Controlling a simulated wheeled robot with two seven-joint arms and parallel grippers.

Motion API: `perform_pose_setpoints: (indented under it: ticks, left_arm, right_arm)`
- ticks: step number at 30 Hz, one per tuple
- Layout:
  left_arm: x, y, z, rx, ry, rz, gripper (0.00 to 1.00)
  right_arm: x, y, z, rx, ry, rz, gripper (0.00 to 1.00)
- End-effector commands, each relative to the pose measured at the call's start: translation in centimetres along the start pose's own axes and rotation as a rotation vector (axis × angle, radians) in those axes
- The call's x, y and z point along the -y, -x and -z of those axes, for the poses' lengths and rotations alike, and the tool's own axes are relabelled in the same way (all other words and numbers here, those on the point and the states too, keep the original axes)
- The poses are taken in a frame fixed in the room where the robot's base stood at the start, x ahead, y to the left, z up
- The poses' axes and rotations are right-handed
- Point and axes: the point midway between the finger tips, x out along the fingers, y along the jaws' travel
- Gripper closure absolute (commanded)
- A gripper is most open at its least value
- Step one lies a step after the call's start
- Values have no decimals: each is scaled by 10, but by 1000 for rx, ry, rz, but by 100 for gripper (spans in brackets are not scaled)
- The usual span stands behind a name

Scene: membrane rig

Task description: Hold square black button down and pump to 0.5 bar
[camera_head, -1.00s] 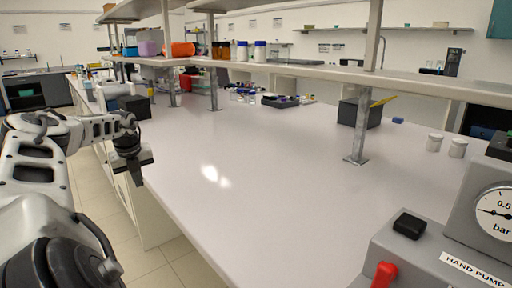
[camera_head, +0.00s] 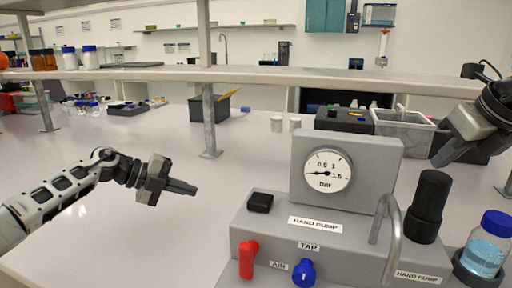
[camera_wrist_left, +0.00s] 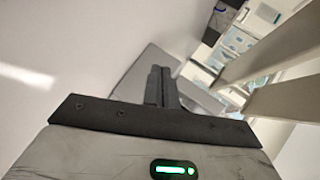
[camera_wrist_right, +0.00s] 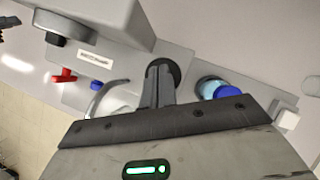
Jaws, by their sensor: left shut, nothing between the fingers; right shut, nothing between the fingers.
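The grey hand pump rig (camera_head: 340,258) stands at the front of the bench. Its square black button (camera_head: 260,202) sits on the left of its top. The round gauge (camera_head: 327,170) has its needle near the low left end. The black pump handle (camera_head: 428,205) stands upright at the right. A red lever (camera_head: 247,259) and a blue tap (camera_head: 303,272) are on the front. My left gripper (camera_head: 194,188) is shut and empty, left of the button and apart from it. My right gripper (camera_head: 440,160) is shut and empty, above the pump handle; the handle (camera_wrist_right: 170,68) is partly hidden behind its fingers.
A blue-capped bottle (camera_head: 484,258) stands in a black holder right of the pump. A bent metal tube (camera_head: 384,232) rises in front of the handle. The bench left of the rig is clear.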

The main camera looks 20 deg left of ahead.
Motion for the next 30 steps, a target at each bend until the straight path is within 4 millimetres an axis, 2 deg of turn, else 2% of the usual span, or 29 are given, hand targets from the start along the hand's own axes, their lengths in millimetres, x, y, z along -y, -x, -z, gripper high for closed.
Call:
perform_pose_setpoints:
  ticks: [1,6,13,15,16,17,20,24,27,30]
  left_arm:
    - [17,-20,22,-68,-54,11,100]
    - [62,-68,99,-279,-243,34,100]
    - [112,-108,215,-552,-548,39,100]
    - [125,-117,253,-624,-689,-17,100]
    - [128,-121,260,-627,-755,-84,100]
    - [127,-123,257,-608,-801,-162,100]
    - [128,-121,223,-460,-882,-439,100]
    - [145,-100,178,-220,-923,-737,100]
    - [157,-84,159,-91,-922,-857,100]
    - [163,-75,149,-21,-916,-915,100]
  right_arm:
    - [0,0,0,0,0,0,100]
    - [0,0,0,0,0,0,100]
    - [0,0,0,0,0,0,100]
    - [0,0,0,0,0,0,100]
    - [0,0,0,0,0,0,100]
    - [0,0,0,0,0,0,100]
    - [0,0,0,0,0,0,100]
    - [0,0,0,0,0,0,100]
    - [0,0,0,0,0,0,100]
    - [0,0,0,0,0,0,100]
